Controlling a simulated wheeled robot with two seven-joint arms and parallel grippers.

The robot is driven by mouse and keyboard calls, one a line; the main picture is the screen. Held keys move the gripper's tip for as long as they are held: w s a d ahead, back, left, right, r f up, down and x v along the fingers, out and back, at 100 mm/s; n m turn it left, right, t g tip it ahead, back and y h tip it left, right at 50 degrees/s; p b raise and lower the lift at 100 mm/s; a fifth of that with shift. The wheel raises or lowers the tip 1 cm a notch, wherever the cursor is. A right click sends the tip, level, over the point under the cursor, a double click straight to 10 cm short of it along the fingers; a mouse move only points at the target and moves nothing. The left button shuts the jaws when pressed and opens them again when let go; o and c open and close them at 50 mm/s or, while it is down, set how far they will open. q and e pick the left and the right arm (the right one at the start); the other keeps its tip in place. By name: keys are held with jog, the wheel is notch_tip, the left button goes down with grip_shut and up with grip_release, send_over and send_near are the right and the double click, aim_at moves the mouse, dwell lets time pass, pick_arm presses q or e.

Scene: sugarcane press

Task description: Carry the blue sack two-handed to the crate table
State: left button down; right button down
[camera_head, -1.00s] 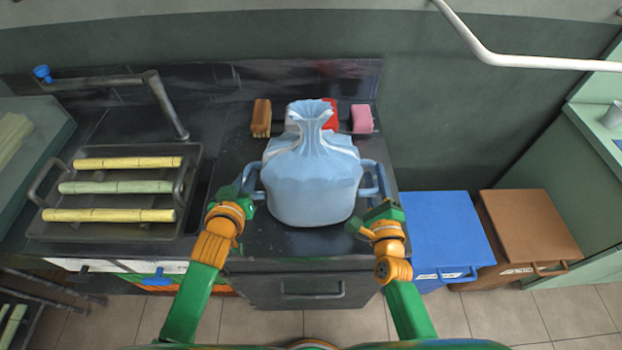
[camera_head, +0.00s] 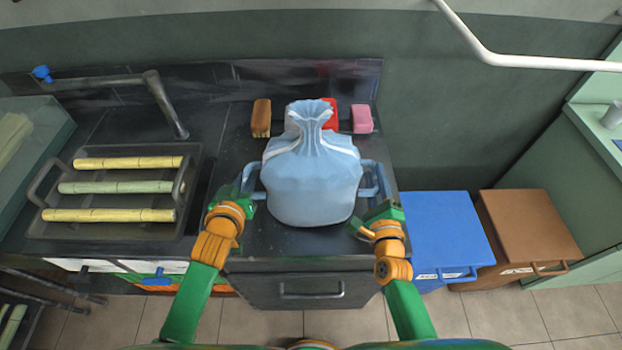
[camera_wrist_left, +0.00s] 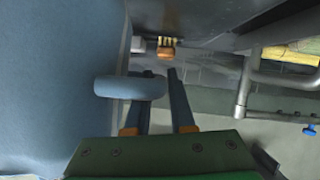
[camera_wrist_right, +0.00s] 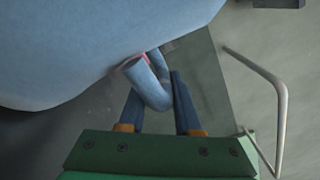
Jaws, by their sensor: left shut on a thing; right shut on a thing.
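The blue sack (camera_head: 312,180) stands upright on the dark counter, its gathered neck at the top and a loop handle on each side. My left gripper (camera_head: 245,192) is shut on the sack's left handle. In the left wrist view the handle (camera_wrist_left: 130,88) passes between the fingers (camera_wrist_left: 160,100). My right gripper (camera_head: 375,208) is shut on the right handle (camera_head: 372,178). In the right wrist view the handle (camera_wrist_right: 150,85) curves between the fingers (camera_wrist_right: 160,105). I cannot tell whether the sack's base touches the counter. No crate table is clearly identifiable.
A tray (camera_head: 110,228) with cane pieces lies left of the sack, near a tap (camera_head: 165,105). A brown brush (camera_head: 261,118), a red item (camera_head: 329,112) and a pink sponge (camera_head: 362,119) are behind it. Blue (camera_head: 440,235) and brown (camera_head: 530,225) bins stand right of the counter.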

pick_arm(q)
jog(key=shift+a, duration=0.2)
pick_arm(e)
jog(key=shift+d+r, duration=0.15)
jog(key=shift+d, duration=0.05)
